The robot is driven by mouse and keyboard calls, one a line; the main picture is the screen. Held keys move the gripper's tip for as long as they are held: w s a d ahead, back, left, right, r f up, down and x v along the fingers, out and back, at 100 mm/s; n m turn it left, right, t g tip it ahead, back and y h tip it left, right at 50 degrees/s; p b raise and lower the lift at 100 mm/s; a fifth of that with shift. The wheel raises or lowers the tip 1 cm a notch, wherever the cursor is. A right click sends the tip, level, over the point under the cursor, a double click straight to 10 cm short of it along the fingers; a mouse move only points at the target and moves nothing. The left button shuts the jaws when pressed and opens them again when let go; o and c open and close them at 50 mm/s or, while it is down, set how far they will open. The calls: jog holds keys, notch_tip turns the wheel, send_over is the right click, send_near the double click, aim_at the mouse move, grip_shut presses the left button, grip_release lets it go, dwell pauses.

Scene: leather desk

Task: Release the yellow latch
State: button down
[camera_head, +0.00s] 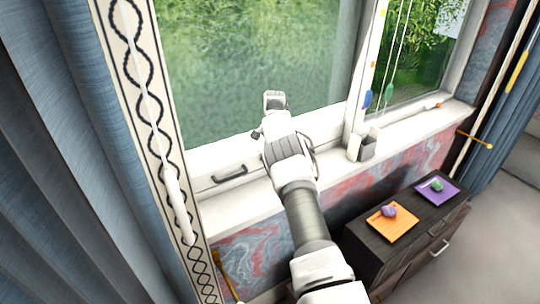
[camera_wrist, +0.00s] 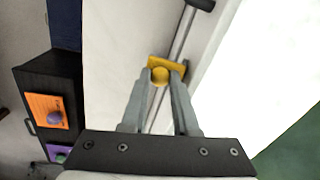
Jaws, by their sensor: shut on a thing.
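The yellow latch (camera_wrist: 159,75) shows in the wrist view, with a round yellow knob on a yellow plate. It sits on a grey metal rod along the white window frame. My gripper (camera_wrist: 160,80) is shut on the yellow latch, with one finger on each side of the knob. In the head view, my gripper (camera_head: 275,102) is at the lower part of the window, in front of the glass. The latch is hidden behind my arm and gripper there.
A dark handle (camera_head: 230,174) is on the lower window frame, left of my arm. A white and grey box (camera_head: 362,146) stands on the sill (camera_head: 410,128). A dark cabinet (camera_head: 375,252) below holds an orange mat (camera_head: 402,226) and a purple mat (camera_head: 449,192). Blue curtains (camera_head: 75,120) hang left.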

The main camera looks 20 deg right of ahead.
jog(key=c, duration=0.7)
grip_release()
jog(key=r, duration=0.5)
jog(key=s+r, duration=0.1)
jog(key=r, duration=0.5)
jog(key=s+r, duration=0.1)
jog(key=r, duration=0.5)
jog(key=shift+d+r, duration=0.15)
